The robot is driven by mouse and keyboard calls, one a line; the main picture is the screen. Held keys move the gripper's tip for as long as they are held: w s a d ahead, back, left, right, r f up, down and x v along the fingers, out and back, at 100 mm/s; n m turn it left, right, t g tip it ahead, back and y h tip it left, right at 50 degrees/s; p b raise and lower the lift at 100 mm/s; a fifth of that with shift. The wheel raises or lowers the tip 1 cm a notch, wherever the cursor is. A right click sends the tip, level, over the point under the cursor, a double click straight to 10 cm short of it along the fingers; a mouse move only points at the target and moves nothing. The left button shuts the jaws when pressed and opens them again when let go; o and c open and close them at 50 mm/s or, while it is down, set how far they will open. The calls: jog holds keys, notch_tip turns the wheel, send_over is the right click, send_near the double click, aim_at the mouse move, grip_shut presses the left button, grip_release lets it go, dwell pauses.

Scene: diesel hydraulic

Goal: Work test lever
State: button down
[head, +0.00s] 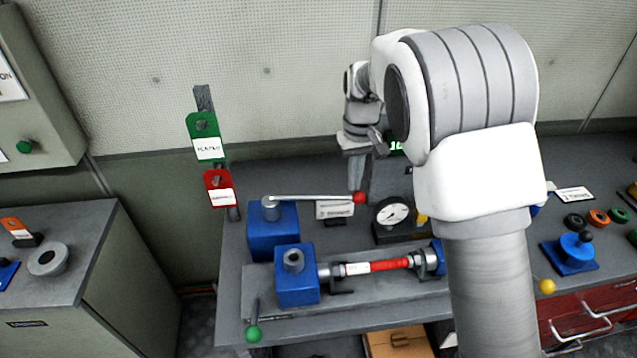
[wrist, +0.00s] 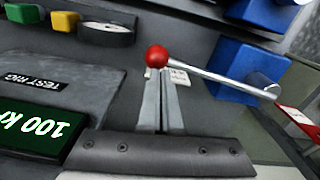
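The test lever (head: 315,198) is a thin metal rod with a red ball (head: 359,198) at its right end, pivoting on a blue block (head: 272,232). In the wrist view the red ball (wrist: 157,56) sits at my fingertips, and the rod (wrist: 215,77) runs right to its blue block (wrist: 247,75). My gripper (head: 356,186) points down at the ball end. In the wrist view its fingers (wrist: 163,75) lie close together with only a narrow gap, and the ball shows at their tips rather than between them. Whether they touch it cannot be told.
A dial gauge (head: 392,213) stands right of the lever. A red cylinder assembly (head: 375,266) and a second blue block (head: 296,279) are in front. A green-ball lever (head: 254,333) is at the bench's front left. Green and red tags (head: 219,188) hang left. The wrist view shows a "100 kN" display (wrist: 40,130).

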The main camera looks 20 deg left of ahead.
jog(key=shift+f+b, duration=0.35)
jog(key=shift+f, duration=0.35)
notch_tip(320, 180, up, 10)
jog(key=p, duration=0.7)
jog(key=shift+r+p, duration=0.25)
jog(key=shift+p, duration=0.05)
jog(key=shift+f, duration=0.15)
jog(key=shift+f+b, duration=3.3)
jog(key=shift+f, duration=1.85)
notch_tip(320, 180, up, 11)
jog(key=p, duration=0.7)
jog(key=shift+f, duration=0.2)
jog(key=shift+f, duration=0.15)
